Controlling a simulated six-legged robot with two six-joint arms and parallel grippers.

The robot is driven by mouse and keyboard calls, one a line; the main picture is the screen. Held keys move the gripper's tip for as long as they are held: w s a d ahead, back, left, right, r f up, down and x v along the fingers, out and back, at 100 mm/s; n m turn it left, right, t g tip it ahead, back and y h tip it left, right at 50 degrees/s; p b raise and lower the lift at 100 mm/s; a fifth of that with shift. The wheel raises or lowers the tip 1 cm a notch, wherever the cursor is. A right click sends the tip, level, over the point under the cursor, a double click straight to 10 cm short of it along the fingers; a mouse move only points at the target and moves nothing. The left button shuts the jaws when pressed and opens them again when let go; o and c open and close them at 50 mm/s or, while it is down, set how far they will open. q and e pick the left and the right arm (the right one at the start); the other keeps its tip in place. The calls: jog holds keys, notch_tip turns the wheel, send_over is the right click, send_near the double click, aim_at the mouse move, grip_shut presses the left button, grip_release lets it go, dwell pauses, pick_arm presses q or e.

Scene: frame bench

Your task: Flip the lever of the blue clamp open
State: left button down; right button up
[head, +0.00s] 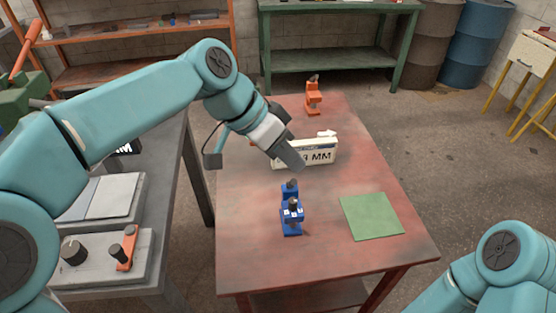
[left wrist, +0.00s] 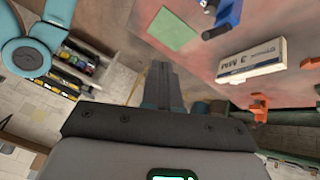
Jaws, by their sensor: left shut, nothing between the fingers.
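The blue clamp (head: 291,218) stands on the red tabletop, with dark-tipped parts at its top. I cannot tell from these views how its lever lies. In the left wrist view the blue clamp (left wrist: 230,12) is partly cut off by the top edge. My left gripper (head: 298,163) is shut and empty, above the table beyond the clamp and in front of the white box. Its fingers show together in the left wrist view (left wrist: 161,80), apart from the clamp. My right arm shows at the lower right, but its gripper is out of view.
A white box (head: 322,154) lettered "MM" stands just behind my left gripper. An orange clamp (head: 313,101) stands at the table's far end. A green square (head: 371,216) lies right of the blue clamp. A grey bench (head: 178,200) is on the left. The table's front is clear.

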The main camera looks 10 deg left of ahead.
pick_arm(q)
jog(key=w+a+n+t+p, duration=0.15)
jog(key=w+a+n, duration=0.25)
jog(key=a, duration=0.9)
send_near(289, 182)
notch_tip(289, 182, down, 3)
jog(key=w, duration=0.3)
jog(key=d+f, duration=0.1)
jog(key=s+d+p, duration=0.1)
jog(key=d, duration=0.1)
jog(key=shift+f, duration=0.4)
jog(key=shift+d+f, duration=0.15)
pick_arm(e)
notch_tip(289, 182, up, 4)
jog(key=shift+f, duration=0.2)
pick_arm(q)
jog(key=b, duration=0.2)
jog(key=s+b, duration=0.1)
jog(key=b, duration=0.2)
jog(key=shift+s+d+f+t, duration=0.3)
jog(key=shift+f+t, duration=0.05)
jog(key=shift+f, duration=0.05)
pick_arm(e)
jog(key=f, duration=0.2)
jog(key=s+f, duration=0.1)
jog(key=f, duration=0.2)
jog(key=shift+d, duration=0.15)
